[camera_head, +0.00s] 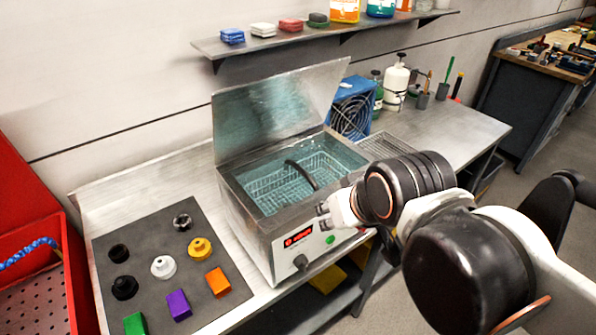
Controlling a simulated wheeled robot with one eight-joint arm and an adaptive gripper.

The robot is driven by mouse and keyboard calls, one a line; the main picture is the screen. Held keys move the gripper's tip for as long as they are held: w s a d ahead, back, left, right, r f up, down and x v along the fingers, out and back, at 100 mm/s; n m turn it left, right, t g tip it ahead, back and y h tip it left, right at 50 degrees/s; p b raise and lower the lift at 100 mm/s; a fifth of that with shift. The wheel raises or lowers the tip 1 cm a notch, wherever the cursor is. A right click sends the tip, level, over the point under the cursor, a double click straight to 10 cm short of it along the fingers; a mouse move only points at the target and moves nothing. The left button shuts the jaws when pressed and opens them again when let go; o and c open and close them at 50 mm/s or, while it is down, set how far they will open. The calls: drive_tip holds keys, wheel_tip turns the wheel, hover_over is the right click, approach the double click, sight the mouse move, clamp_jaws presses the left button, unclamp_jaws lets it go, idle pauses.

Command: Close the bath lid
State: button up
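The metal bath (259,220) stands on the steel bench, with a red display, a green button and a dark knob on its front. Its lid (272,108) is up, tilted back toward the wall. Inside the bath is a wire basket (292,183) with a dark curved handle. My gripper (325,215) is at the front right edge of the bath, over its front panel and well below the lid. The gripper is small and partly hidden by my wrist, so its finger opening is unclear.
A dark mat (147,235) with several coloured blocks and round parts lies left of the bath. A blue fan unit (352,108) and bottles (396,82) stand behind right. A wall shelf (325,32) runs above the raised lid. A red cabinet (30,215) is far left.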

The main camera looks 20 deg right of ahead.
drive_tip(key=c, duration=0.4)
drive_tip(key=shift+w+r, duration=0.1)
drive_tip(key=shift+r, duration=0.25)
clamp_jaws()
drive_tip(key=w+a+r+n+g+p, duration=0.1)
drive_tip(key=w+r+p, duration=0.55)
drive_tip(key=r, duration=0.35)
drive_tip(key=w+a+r+n+g+p, duration=0.1)
drive_tip(key=w+r+g+p, duration=0.1)
drive_tip(key=w+r+p, duration=0.65)
drive_tip(key=w+a+r+n+g+p, duration=0.2)
drive_tip(key=w+a+r+g+p, duration=0.1)
drive_tip(key=w+r+p, duration=1.05)
wheel_tip(320, 180, down, 13)
drive_tip(key=shift+d, duration=0.25)
